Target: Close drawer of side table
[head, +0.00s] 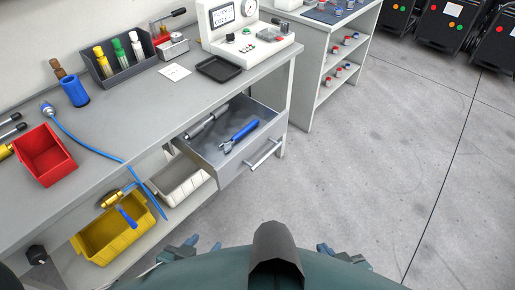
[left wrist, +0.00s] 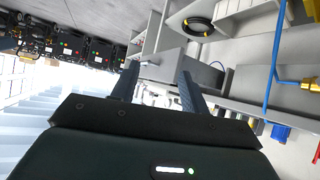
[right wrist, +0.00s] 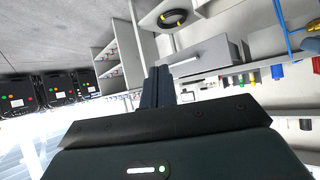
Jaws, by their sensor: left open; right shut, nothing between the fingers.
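The side table's grey drawer (head: 235,172) is pulled out, with its bar handle (head: 265,154) on the front facing the open floor. A blue-handled tool (head: 240,133) and a grey tool (head: 207,121) lie inside. The drawer front also shows in the right wrist view (right wrist: 208,58), beyond the fingers. My left gripper (left wrist: 158,84) is open and empty, and apart from the drawer. My right gripper (right wrist: 158,76) is shut and empty, also apart from it. In the head view both grippers are low at the bottom edge, mostly hidden by my body.
The side table (head: 110,136) carries a red bin (head: 45,155), a blue hose and a test device (head: 245,25). A yellow bin (head: 112,235) and a white bin (head: 178,182) sit on its lower shelf. A shelf unit (head: 318,60) stands beyond. The floor to the right is clear.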

